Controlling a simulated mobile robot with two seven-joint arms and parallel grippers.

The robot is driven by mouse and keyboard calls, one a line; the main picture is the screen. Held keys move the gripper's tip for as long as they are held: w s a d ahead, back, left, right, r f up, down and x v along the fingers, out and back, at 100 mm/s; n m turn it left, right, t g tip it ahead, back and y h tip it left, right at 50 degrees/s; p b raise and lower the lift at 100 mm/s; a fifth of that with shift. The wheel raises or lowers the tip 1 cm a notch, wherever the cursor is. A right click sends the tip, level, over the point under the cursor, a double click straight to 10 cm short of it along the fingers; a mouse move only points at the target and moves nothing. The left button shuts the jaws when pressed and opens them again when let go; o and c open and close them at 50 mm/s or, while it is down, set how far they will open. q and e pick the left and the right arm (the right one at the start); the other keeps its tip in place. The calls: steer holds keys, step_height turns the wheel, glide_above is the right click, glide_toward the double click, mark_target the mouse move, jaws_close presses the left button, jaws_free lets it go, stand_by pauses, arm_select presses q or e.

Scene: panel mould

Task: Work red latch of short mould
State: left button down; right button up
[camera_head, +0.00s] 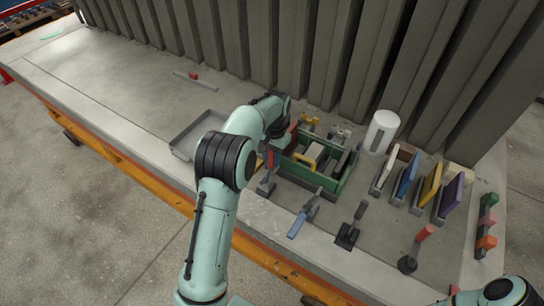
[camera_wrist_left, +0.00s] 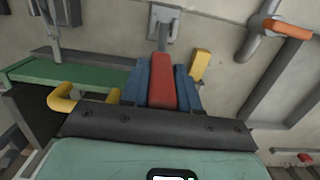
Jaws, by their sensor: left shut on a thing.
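My left gripper (camera_head: 277,152) is at the left end of the green mould (camera_head: 337,187) in the head view. In the left wrist view its blue fingers (camera_wrist_left: 162,88) are shut on the red latch handle (camera_wrist_left: 161,80), one on each side of it. The latch's grey metal bracket (camera_wrist_left: 164,22) shows beyond the fingertips. The mould's green edge (camera_wrist_left: 70,72) is at the left in the wrist view. A yellow handle (camera_wrist_left: 78,97) stands near it, and a yellow block (camera_wrist_left: 200,65) is right of the fingers. My arm hides most of the latch in the head view.
An empty grey tray (camera_head: 183,141) lies left of the mould. A blue-handled clamp (camera_head: 303,218) and a black-based tool (camera_head: 348,235) lie in front. A white cylinder (camera_head: 381,132) and coloured panels (camera_head: 429,187) stand right. Grey ribbed panels (camera_head: 290,45) wall the back.

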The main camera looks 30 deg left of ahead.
arm_select(q)
steer(key=shift+s+f, duration=0.1)
steer(key=shift+f, duration=0.05)
steer(key=c, duration=0.9)
jaws_free()
steer(key=r, duration=0.4)
steer(key=w+r, duration=0.1)
steer(key=r, duration=0.8)
steer(key=shift+w+r, duration=0.2)
steer(key=shift+w, duration=0.15)
